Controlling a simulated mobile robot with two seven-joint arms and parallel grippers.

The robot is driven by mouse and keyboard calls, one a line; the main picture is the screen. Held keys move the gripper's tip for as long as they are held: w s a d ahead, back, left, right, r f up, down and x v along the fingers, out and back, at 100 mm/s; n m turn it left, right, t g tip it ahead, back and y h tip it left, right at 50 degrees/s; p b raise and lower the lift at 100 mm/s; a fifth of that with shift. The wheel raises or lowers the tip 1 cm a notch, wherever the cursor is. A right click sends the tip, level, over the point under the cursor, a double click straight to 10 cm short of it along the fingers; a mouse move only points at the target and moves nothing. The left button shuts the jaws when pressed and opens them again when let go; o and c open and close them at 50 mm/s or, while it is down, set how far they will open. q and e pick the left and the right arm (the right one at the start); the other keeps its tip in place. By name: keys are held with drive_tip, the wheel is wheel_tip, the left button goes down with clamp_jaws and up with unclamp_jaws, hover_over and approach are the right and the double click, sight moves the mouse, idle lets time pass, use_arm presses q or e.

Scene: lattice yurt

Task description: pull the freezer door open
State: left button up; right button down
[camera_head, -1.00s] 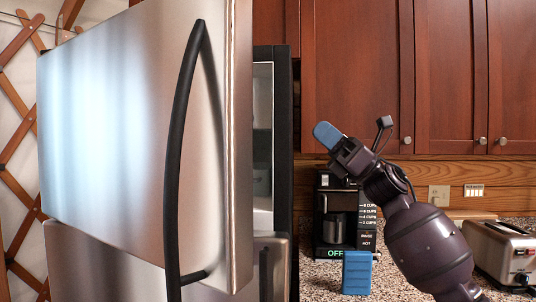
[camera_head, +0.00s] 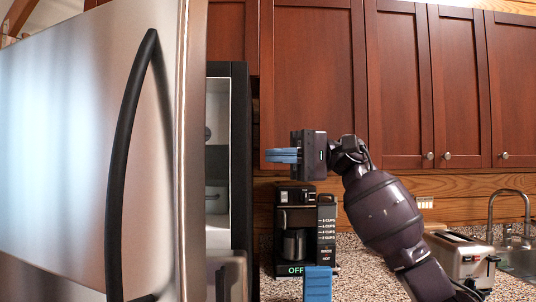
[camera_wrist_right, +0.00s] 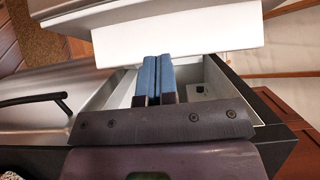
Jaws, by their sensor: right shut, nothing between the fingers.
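The freezer door (camera_head: 60,130) is a large brushed-steel panel at the left of the head view, with a long black curved handle (camera_head: 116,170). It stands ajar: a gap on its right shows the pale freezer interior (camera_head: 217,130). My right gripper (camera_head: 270,156) is right of that gap, apart from the handle, its blue fingers pointing left. The fingers are shut and empty. In the right wrist view the gripper (camera_wrist_right: 158,75) points to the opening between the white inner side of the door (camera_wrist_right: 175,35) and the freezer body.
A toaster (camera_head: 462,258) and a sink tap (camera_head: 491,212) are at the right. Wooden cabinets (camera_head: 312,80) hang behind.

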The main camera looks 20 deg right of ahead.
drive_tip(key=s+a+p, duration=0.2)
drive_tip(key=s+a, duration=0.1)
drive_tip(key=a, duration=0.7)
drive_tip(key=shift+s+a, duration=0.35)
drive_tip(key=shift+s, duration=0.1)
